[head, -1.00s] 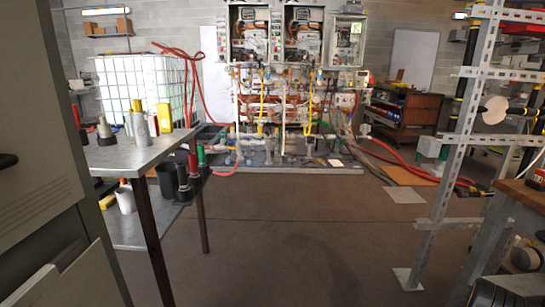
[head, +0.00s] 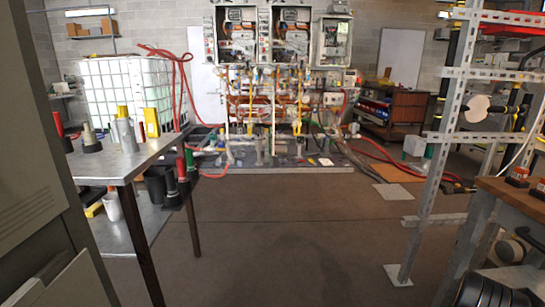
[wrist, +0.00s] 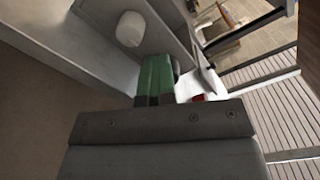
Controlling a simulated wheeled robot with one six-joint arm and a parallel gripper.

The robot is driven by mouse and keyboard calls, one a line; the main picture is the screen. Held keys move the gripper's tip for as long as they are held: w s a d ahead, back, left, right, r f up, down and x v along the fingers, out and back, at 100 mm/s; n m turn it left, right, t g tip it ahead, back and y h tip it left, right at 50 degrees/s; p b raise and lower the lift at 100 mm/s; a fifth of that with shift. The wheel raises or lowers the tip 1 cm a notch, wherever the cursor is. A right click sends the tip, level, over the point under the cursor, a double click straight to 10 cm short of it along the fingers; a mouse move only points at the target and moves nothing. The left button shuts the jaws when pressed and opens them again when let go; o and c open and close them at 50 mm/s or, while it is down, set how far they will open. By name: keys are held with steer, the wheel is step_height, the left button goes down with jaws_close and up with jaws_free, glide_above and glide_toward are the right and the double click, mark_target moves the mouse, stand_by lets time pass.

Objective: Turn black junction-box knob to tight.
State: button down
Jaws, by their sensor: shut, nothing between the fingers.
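The heater wall stands across the room in the head view, with two open heater cabinets (head: 236,34) and an open grey electrical box (head: 334,42) to their right. Smaller boxes (head: 333,76) are mounted below that box. The black junction-box knob cannot be made out at this distance. My gripper (wrist: 157,62) shows in the wrist view, with green fingers shut and nothing between them. It is far from the heater wall and does not show clearly in the head view.
A metal table (head: 125,162) with bottles and fittings stands at the left, beside a grey cabinet (head: 35,170). A perforated steel rack (head: 432,190) and a wooden-topped bench (head: 515,198) stand at the right. Open floor (head: 290,230) lies between. Red hoses (head: 375,152) run near the heater base.

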steer(key=shift+s+d+r+m+g, duration=0.15)
steer(key=shift+d+r, duration=0.2)
steer(key=shift+r, duration=0.25)
steer(key=shift+w+d+r+m+g, duration=0.15)
steer(key=shift+d+r, duration=0.15)
steer(key=shift+r, duration=0.3)
steer(key=shift+s+a+p, duration=0.15)
steer(key=shift+a+p, duration=0.2)
steer(key=shift+a, duration=0.1)
steer(key=shift+w+a+f+p, duration=0.1)
steer(key=shift+a+f+p, duration=0.1)
steer(key=shift+a, duration=0.7)
steer(key=shift+w+a+f+p, duration=0.1)
steer(key=shift+a+p, duration=0.1)
steer(key=shift+a, duration=0.7)
steer(key=shift+w+a+f+p, duration=0.1)
steer(key=shift+a+p, duration=0.1)
steer(key=shift+a, duration=0.7)
